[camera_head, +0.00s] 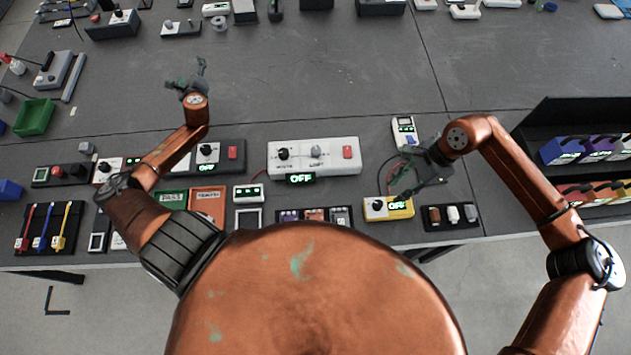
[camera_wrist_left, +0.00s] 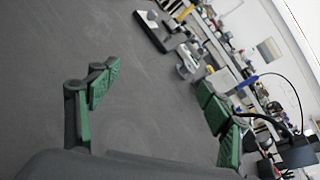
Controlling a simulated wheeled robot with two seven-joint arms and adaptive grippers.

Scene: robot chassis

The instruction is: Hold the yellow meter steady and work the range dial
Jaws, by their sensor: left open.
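The yellow meter (camera_head: 388,215) lies near the front edge of the table, right of centre in the head view. A dark range dial (camera_head: 377,205) sits on its left part, and a lit green "OFF" display is beside it. My right gripper (camera_head: 402,184) hangs just above and behind the meter's right part; contact and finger opening are unclear. My left gripper (camera_head: 187,80) is raised over the far left of the table, well away from the meter. In the left wrist view my left gripper (camera_wrist_left: 160,105) is open and empty, its green pads wide apart.
A white unit with "OFF" display (camera_head: 340,160) stands left of the meter, and a small white meter (camera_head: 404,132) stands behind it. A dark tray (camera_head: 452,226) is close on the right. A black shelf (camera_head: 570,120) stands at far right. The table's middle back is clear.

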